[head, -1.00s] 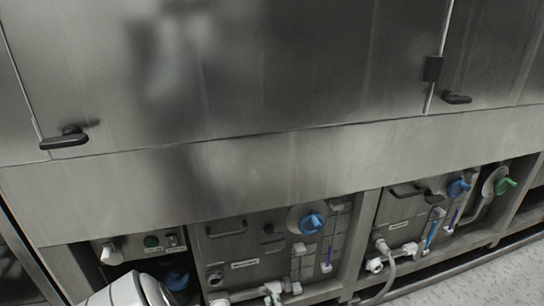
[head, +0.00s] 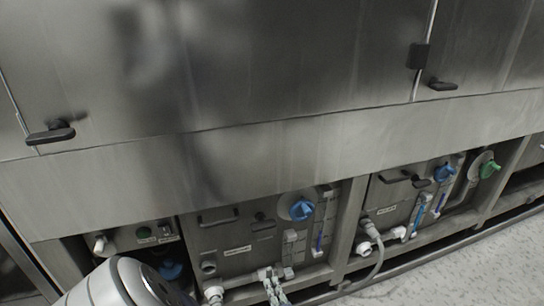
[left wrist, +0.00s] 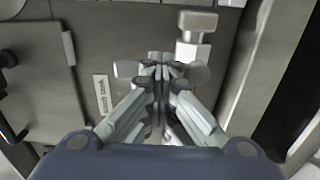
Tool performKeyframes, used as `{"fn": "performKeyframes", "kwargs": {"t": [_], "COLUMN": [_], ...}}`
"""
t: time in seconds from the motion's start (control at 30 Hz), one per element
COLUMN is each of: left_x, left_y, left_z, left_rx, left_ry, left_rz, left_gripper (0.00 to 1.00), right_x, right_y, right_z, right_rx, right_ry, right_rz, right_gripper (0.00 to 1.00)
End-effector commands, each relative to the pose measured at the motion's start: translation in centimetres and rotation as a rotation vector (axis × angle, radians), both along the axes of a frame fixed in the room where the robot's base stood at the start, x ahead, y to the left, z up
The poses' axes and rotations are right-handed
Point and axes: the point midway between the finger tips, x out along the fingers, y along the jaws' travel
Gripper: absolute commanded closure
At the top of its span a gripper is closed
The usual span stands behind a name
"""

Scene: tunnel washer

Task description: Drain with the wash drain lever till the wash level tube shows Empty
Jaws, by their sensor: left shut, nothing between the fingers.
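My left gripper (head: 274,278) is at the bottom of the head view, at the pale pipework under the left-hand tank panel. In the left wrist view its fingers (left wrist: 163,62) are shut with nothing between them. Pale rounded pieces (left wrist: 198,76) show on both sides of the fingertips; I cannot tell whether they are the drain lever or whether the fingers touch them. A slim level tube (head: 320,232) with a blue-violet strip stands on this panel, right of a blue knob (head: 301,209). Its marks and the labels are too small to read. My right gripper is out of view.
A second panel to the right has a blue knob (head: 445,173), a bright blue tube (head: 418,216) and a hanging grey hose (head: 376,262). A steel post (head: 348,225) stands between the panels. Pale floor (head: 470,265) is clear at lower right.

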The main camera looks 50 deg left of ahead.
Motion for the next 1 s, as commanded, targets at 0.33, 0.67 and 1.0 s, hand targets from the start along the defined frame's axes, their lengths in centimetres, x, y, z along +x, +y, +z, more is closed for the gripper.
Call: {"fn": "performKeyframes", "kwargs": {"t": [0.33,0.67,1.0], "left_x": [0.65,0.71,0.44], "left_y": [1.08,1.06,0.79], "left_z": [0.54,0.61,0.43], "left_rx": [0.013,0.014,0.01], "left_ry": [-0.003,-0.006,-0.003], "left_rz": [-0.003,-0.004,-0.002], "left_gripper": [0.95,0.38,0.0], "right_x": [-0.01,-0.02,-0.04], "right_y": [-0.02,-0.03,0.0], "right_z": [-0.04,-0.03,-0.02], "right_rx": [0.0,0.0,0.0], "right_ry": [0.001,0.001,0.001], "right_rz": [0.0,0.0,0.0], "right_gripper": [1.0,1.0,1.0]}}
